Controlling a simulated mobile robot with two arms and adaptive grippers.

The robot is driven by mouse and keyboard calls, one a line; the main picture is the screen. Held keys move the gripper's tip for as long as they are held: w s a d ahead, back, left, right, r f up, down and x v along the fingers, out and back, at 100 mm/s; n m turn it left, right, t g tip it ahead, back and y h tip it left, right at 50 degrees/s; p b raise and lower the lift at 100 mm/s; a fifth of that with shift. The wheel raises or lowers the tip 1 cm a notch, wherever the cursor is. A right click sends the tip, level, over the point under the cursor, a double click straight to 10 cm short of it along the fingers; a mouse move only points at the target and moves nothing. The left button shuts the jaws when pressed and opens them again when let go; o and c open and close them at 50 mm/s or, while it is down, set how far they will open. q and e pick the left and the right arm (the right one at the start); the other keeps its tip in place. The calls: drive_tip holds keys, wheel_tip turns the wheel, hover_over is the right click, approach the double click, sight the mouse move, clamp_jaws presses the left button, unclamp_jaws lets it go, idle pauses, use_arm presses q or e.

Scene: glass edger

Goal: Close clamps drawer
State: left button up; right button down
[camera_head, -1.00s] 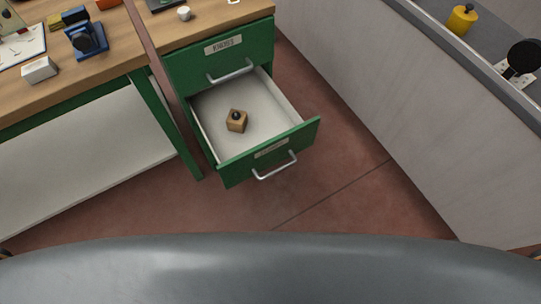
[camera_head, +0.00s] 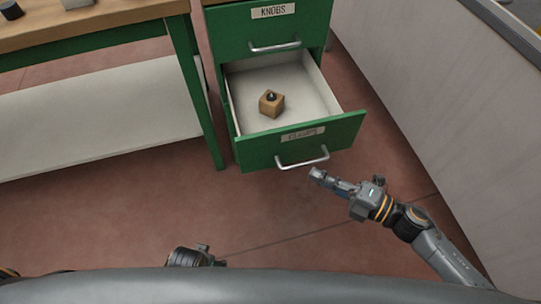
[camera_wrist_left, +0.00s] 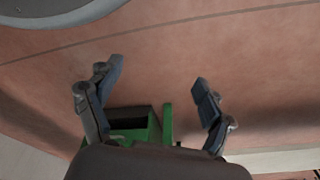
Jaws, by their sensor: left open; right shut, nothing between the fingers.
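The open clamps drawer (camera_head: 255,152) sticks out of the green cabinet, below a shut drawer labelled KNOBS (camera_head: 262,30). Its label is blurred.
A wooden-topped workbench with green legs (camera_head: 200,95) and a pale lower shelf (camera_head: 100,118) stands left of the cabinet. A grey panelled wall or counter (camera_head: 415,90) runs along the right. The reddish floor (camera_head: 130,215) before the drawer is clear apart from my arms.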

approach(261, 139)
drive_tip(key=s+a, duration=0.1)
drive_tip(key=a, duration=0.2)
drive_tip(key=w+a, duration=0.2)
drive_tip(key=w, duration=0.1)
drive_tip(key=shift+n, duration=0.3)
drive_tip(key=shift+w+a, duration=0.1)
drive_tip(key=shift+w, duration=0.3)
use_arm(q)
drive_tip(key=shift+f, duration=0.2)
drive_tip(key=shift+s, duration=0.25)
